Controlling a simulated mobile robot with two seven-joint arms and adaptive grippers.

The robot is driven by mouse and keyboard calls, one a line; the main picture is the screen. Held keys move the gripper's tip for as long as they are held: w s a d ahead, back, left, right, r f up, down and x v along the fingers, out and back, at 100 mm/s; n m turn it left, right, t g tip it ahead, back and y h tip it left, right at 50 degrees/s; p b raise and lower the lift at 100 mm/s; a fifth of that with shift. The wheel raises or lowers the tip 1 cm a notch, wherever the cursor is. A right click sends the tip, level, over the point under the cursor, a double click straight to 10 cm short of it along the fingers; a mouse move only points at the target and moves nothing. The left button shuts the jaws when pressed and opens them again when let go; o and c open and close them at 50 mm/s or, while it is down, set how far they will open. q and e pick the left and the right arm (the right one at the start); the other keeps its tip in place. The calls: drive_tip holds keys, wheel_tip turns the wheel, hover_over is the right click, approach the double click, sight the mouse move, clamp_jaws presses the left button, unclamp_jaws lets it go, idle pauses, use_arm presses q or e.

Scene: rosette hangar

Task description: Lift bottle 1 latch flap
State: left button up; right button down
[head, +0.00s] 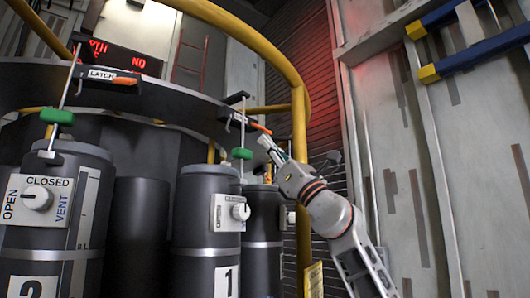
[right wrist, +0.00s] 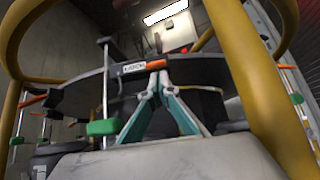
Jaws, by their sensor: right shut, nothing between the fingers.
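Bottle 1 (head: 207,232) is a dark cylinder with a white "1" label and a white valve knob. Its latch flap (head: 235,116), dark with an orange tip, sits on the ring rim above it. In the right wrist view the latch flap (right wrist: 133,68) shows its white label and its orange tip near the centre. My right gripper (head: 266,143) is shut and empty, its tips just below the orange tip. In the right wrist view the gripper's fingertips (right wrist: 158,76) meet right under the orange tip; I cannot tell whether they touch it. My left gripper is not in view.
Bottle 2 (head: 60,235) stands at the left under its own latch flap (head: 105,76). A yellow rail (head: 299,150) rises just right of bottle 1, close to my right arm. A green-handled rod (head: 241,153) hangs over bottle 1. A panelled wall (head: 440,180) is at the right.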

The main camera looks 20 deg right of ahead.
drive_tip(key=shift+r, duration=0.1)
idle(0.3)
drive_tip(key=shift+s+d+r, duration=0.1)
drive_tip(key=shift+s, duration=0.05)
